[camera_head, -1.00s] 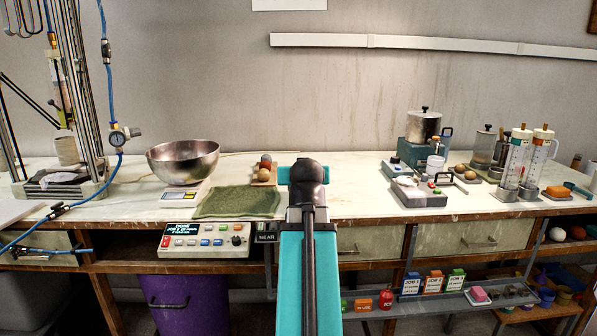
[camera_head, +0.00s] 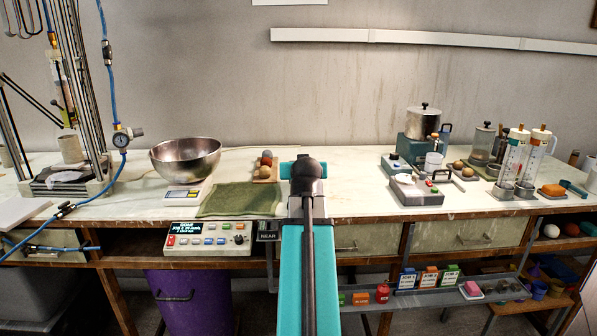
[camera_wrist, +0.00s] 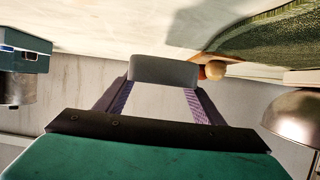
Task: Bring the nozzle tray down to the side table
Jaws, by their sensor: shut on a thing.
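My gripper is hidden behind my teal arm in the head view. In the wrist view my gripper (camera_wrist: 160,85) has its two purple-textured fingers apart, with a grey, round-edged piece (camera_wrist: 163,71) between their tips. I cannot tell whether this piece is part of the nozzle tray; no whole tray shows in my grip. The gripper is above the bench, with the bench top and wall behind it in the wrist view. A low wooden surface (camera_head: 517,309) at the lower right may be the side table; I cannot be sure.
The bench (camera_head: 345,185) carries a steel bowl (camera_head: 185,157), a green mat (camera_head: 240,199) and a grey hotplate-like device (camera_head: 416,192). A control panel (camera_head: 208,238) fronts it. A purple bin (camera_head: 195,300) stands below. A grey shelf (camera_head: 425,293) holds small boxes.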

